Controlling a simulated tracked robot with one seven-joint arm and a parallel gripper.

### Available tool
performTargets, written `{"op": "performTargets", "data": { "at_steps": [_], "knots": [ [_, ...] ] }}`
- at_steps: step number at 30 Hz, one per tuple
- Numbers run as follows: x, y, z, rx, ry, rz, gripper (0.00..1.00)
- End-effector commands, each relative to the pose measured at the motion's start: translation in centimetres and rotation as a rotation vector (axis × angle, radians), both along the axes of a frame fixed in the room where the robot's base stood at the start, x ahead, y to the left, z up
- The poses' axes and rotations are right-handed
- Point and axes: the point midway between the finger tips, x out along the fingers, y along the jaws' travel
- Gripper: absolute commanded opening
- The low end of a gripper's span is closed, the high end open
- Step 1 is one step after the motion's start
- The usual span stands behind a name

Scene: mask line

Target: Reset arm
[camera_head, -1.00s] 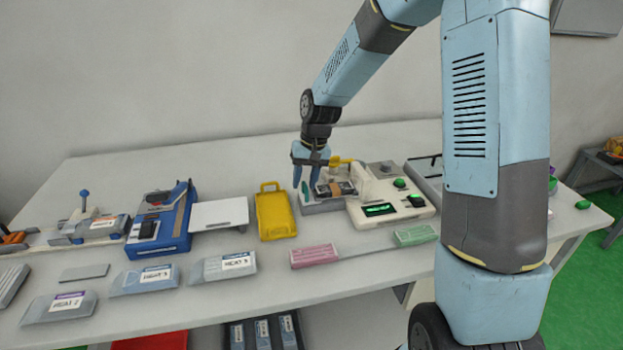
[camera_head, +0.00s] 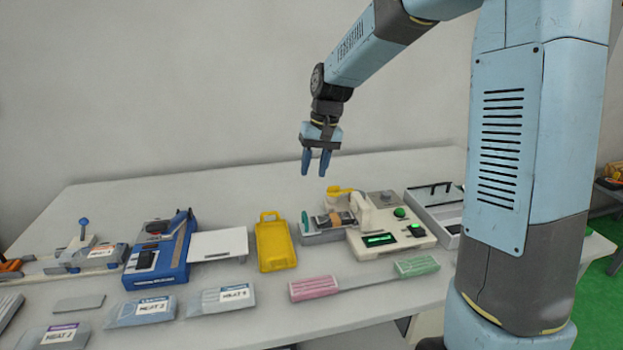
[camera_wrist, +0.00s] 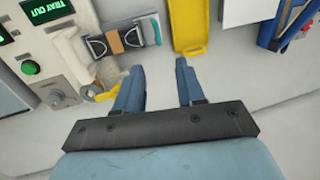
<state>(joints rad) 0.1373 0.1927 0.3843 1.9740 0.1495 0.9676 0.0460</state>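My gripper (camera_head: 316,163) hangs from my arm above the back of the table, pointing down, with its two blue fingers apart and nothing between them. In the wrist view my gripper (camera_wrist: 160,75) also shows open and empty. Below it stands a cream machine (camera_head: 385,220) with a green-lit screen; in the wrist view the screen reads "TRAY OUT". On the grey tray (camera_head: 320,237) at the machine's left side rests a small dark item with a tan band (camera_head: 335,221). A yellow handle-like part (camera_head: 342,189) is at the machine's back left.
A yellow tray (camera_head: 273,246) lies left of the machine. Further left are a blue device (camera_head: 160,250) and a white plate (camera_head: 218,245). Pink (camera_head: 313,287) and green (camera_head: 417,265) packs and several grey labelled packs lie along the front. The table's back strip is clear.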

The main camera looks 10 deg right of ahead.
Motion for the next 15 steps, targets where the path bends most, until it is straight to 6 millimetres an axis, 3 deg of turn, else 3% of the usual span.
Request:
{"op": "performTargets", "data": {
  "at_steps": [15],
  "knots": [
    [-0.43, -0.33, 0.87, -0.007, -0.010, -0.002, 0.39]
  ]
}}
